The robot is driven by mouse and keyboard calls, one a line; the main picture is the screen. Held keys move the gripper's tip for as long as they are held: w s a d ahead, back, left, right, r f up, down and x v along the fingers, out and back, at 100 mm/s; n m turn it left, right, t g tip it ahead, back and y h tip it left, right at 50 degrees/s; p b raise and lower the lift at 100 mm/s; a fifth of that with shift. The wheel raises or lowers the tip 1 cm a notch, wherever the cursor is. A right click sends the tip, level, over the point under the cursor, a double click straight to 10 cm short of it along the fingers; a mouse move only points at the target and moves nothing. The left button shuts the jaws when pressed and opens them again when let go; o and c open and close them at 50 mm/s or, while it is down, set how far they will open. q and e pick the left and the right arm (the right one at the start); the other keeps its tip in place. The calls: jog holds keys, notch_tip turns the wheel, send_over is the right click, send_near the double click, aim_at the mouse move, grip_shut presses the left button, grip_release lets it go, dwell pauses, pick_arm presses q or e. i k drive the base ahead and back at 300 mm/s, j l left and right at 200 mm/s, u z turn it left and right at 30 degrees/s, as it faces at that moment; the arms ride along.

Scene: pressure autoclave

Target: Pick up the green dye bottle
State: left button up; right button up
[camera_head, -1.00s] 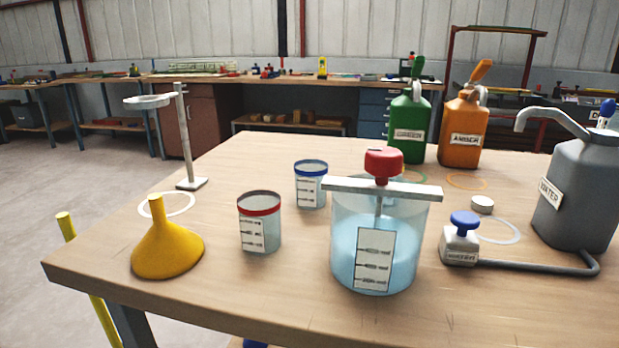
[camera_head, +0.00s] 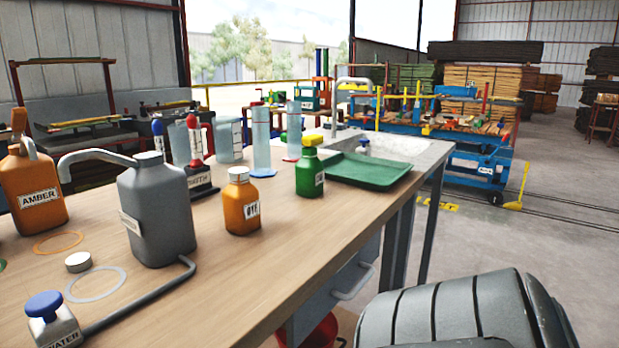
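The green bottle's label is too small to read. Neither gripper is in view. A dark grey, ribbed part at the lower right looks like a link of my arm, well apart from the bottle.
A grey jug (camera_head: 158,215) with a long spout and an amber jug (camera_head: 33,190) stand to the left. Clear cylinders (camera_head: 262,145) stand behind the dye bottles, with a sink (camera_head: 385,146) at the far end. The bench front before the green bottle is bare.

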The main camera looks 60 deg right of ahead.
aim_at(310, 172)
jog(key=z, duration=2.05)
jog(key=l+u, duration=0.1)
jog(key=u, duration=0.3)
jog(key=l+u, duration=0.15)
jog(key=u, duration=0.2)
jog(key=l+u, duration=0.3)
jog(key=l, duration=0.2)
jog(key=l+u, duration=0.35)
jog(key=l, duration=0.2)
jog(key=l+u, duration=0.15)
jog(key=l, duration=0.4)
jog(key=k+l+u, duration=0.15)
jog(key=l, duration=0.4)
jog(key=k+l, duration=0.1)
jog(key=l, duration=0.35)
jog(key=k+l, duration=0.1)
jog(key=l, duration=0.35)
jog(key=l+u, duration=0.1)
jog(key=l, duration=0.35)
jog(key=k+l, duration=0.15)
jog(key=l, duration=0.25)
jog(key=k+l, duration=0.15)
jog(key=l, duration=0.3)
